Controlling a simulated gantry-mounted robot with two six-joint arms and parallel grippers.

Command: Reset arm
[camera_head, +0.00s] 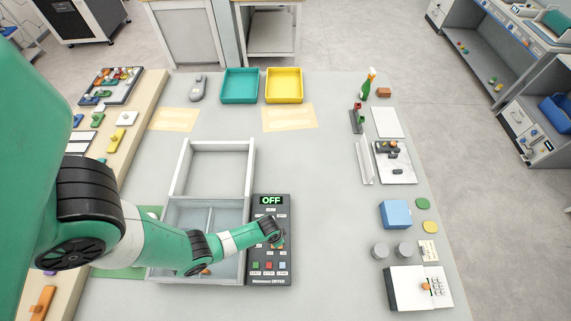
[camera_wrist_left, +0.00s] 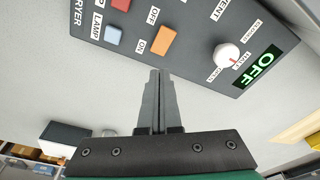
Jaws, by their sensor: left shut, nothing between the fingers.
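My left arm comes in from the left in the head view, and its gripper (camera_head: 276,242) is over the dark control panel (camera_head: 270,274). In the left wrist view the gripper's two fingers (camera_wrist_left: 158,76) are shut together with nothing between them. The fingertips are close to the panel's edge there; I cannot tell whether they touch. My right gripper is in neither view.
A grey-white open box (camera_head: 213,145) stands left of the panel, partly under my arm. Teal (camera_head: 240,101) and yellow (camera_head: 284,101) trays are at the back. A blue box (camera_head: 395,214) and a white device (camera_head: 405,290) stand at the right. The table's middle right is clear.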

